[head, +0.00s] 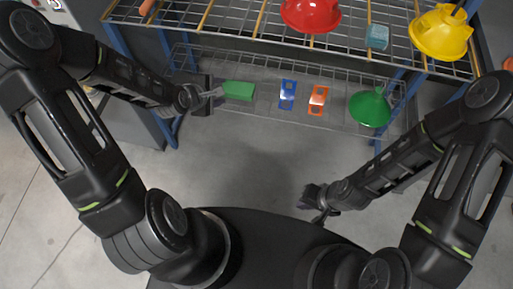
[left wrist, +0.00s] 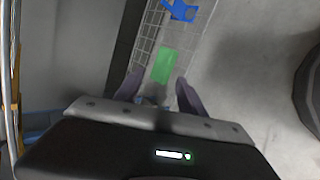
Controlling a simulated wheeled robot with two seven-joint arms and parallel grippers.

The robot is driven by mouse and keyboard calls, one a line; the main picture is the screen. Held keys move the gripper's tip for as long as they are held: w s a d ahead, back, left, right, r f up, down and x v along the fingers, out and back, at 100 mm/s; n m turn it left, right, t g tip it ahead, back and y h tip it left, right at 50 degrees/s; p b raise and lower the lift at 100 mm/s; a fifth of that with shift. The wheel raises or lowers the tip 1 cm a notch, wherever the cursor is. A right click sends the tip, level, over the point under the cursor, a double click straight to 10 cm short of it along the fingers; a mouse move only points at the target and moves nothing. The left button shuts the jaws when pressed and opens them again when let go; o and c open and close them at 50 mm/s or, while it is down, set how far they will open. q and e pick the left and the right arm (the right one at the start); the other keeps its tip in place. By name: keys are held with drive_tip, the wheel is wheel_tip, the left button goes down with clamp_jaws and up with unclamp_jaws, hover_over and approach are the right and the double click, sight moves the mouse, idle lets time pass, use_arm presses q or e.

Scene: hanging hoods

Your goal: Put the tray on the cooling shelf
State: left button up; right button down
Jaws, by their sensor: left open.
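My left gripper (head: 214,93) is open at the left end of the lower wire shelf (head: 340,128). A green block-like piece (head: 239,90) lies on that shelf just beyond its fingertips. In the left wrist view the open fingers (left wrist: 160,92) point at the green piece (left wrist: 163,65), which shows ahead between them; I cannot tell whether they touch it. My right gripper (head: 314,199) hangs over the floor, away from the rack, and its jaw opening is unclear. No object is clearly recognisable as a tray, and no shelf is marked as the cooling shelf.
The lower shelf also holds a blue bracket (head: 288,95), an orange bracket (head: 318,100) and a green funnel (head: 370,107). Above is a wire shelf with a red hood (head: 311,14), a yellow hood (head: 440,33) and a light-blue piece (head: 377,37). Blue posts (head: 400,100) flank the rack.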

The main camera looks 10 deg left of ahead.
use_arm(q)
drive_tip(key=s+d+f+m+g, duration=0.2)
drive_tip(key=s+d+f+m, duration=0.3)
drive_tip(key=s+d, duration=0.1)
drive_tip(key=s+d+f+m+g+h, duration=0.1)
drive_tip(key=s+d+f+m+g, duration=0.2)
drive_tip(key=s, duration=0.6)
drive_tip(key=s+d+f+m+g+h, duration=0.1)
drive_tip(key=s+d+f+m+g, duration=0.2)
drive_tip(key=s+d+f+m, duration=0.5)
drive_tip(key=shift+s+d+m, duration=0.25)
drive_tip(key=shift+d+m, duration=0.05)
drive_tip(key=shift+m, duration=0.2)
drive_tip(key=shift+r, duration=0.1)
drive_tip(key=shift+c, duration=0.6)
